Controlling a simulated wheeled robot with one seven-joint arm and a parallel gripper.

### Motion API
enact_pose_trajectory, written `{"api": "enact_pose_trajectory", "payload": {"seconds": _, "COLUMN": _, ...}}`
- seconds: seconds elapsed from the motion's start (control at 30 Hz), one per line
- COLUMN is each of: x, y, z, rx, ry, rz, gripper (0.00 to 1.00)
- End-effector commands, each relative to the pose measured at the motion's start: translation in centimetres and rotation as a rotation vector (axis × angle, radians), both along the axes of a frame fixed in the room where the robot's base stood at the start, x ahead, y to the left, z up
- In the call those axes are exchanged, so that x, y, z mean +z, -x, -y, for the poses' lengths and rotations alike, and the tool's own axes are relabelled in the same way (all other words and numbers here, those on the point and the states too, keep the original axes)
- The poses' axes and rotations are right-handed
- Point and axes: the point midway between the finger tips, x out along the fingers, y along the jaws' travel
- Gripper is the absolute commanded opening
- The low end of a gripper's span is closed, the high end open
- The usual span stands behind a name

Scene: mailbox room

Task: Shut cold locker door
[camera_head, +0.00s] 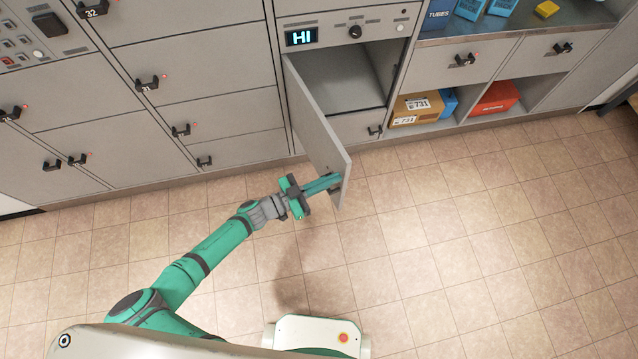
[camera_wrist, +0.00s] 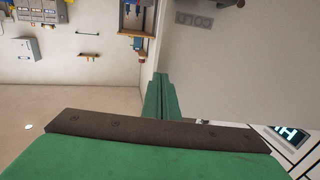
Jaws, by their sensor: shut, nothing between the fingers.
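The cold locker (camera_head: 345,75) stands open in the head view, with a display reading "HI" (camera_head: 301,37) above it. Its grey door (camera_head: 318,125) is hinged on the left and swung well out into the room. My gripper (camera_head: 335,182) is shut and empty, its fingertips at the outer face of the door near its free edge. Whether they touch it I cannot tell. In the wrist view the shut fingers (camera_wrist: 160,95) point along the door (camera_wrist: 230,60), which bears the lettering "COLD".
Grey lockers with black handles (camera_head: 147,83) line the wall on the left. On the right are drawers (camera_head: 463,62) and a shelf with a cardboard box (camera_head: 418,107) and a red box (camera_head: 495,97). The tiled floor (camera_head: 450,230) is clear.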

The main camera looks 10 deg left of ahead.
Motion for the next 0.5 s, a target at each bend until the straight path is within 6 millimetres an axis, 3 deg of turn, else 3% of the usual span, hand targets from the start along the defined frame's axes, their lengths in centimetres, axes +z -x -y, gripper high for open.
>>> {"api": "enact_pose_trajectory", "payload": {"seconds": 0.5, "x": -0.01, "y": -0.45, "z": 0.75, "rx": 0.001, "ry": 0.000, "rz": 0.000, "gripper": 0.00}}
